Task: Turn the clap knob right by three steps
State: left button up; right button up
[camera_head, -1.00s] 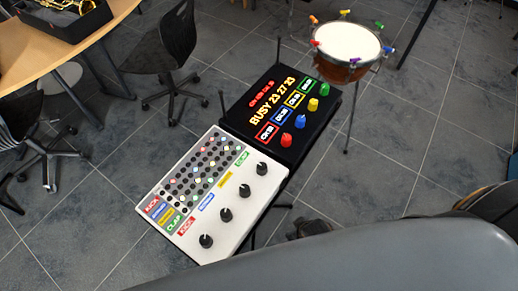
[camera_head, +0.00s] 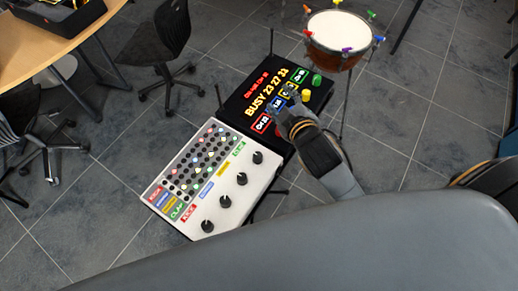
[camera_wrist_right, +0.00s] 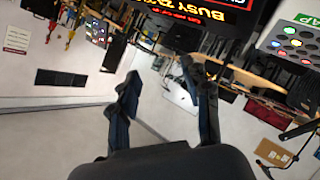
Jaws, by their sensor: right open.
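The white panel (camera_head: 165,180) carries a row of black knobs with coloured labels. The knob nearest the green label (camera_head: 239,148) at its upper right end, the clap knob (camera_head: 258,157), is black and round. My right gripper (camera_head: 284,94) is over the black panel (camera_head: 237,104), up and right of that knob and apart from it. It hides part of the black panel's coloured knobs. In the right wrist view my gripper's two fingers (camera_wrist_right: 160,77) are spread with nothing between them. My left gripper is not in view.
The black panel shows lit text and has a yellow knob (camera_head: 306,95) and a green knob (camera_head: 317,80) close to my right gripper. A drum (camera_head: 338,30) stands behind. Chairs (camera_head: 168,45) and a wooden table (camera_head: 30,40) are at left.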

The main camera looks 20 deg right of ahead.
jog(key=w+a+r+n+t+y, duration=0.35)
jog(key=r+n, duration=0.25)
jog(key=r, duration=0.3)
jog(key=w+a+r+n+t+y, duration=0.25)
jog(key=a+r+n+y, duration=0.25)
jog(key=r+n, duration=0.25)
jog(key=s+a+r+n+g+y, duration=0.25)
jog(key=a+n+g+y, duration=0.3)
jog(key=n, duration=0.45)
jog(key=s+a+r+n+g+y, duration=0.2)
jog(key=s+a+n+g+y, duration=0.35)
jog(key=n, duration=0.55)
jog(key=n+g+h, duration=1.1)
jog(key=n+h, duration=0.5)
jog(key=n, duration=0.3)
send_near(259, 154)
jog(key=shift+y, duration=0.25)
jog(key=p+x, duration=0.5)
jog(key=x, duration=0.3)
jog(key=shift+s+f, duration=0.1)
jog(key=shift+s, duration=0.05)
jog(key=shift+f, duration=0.55)
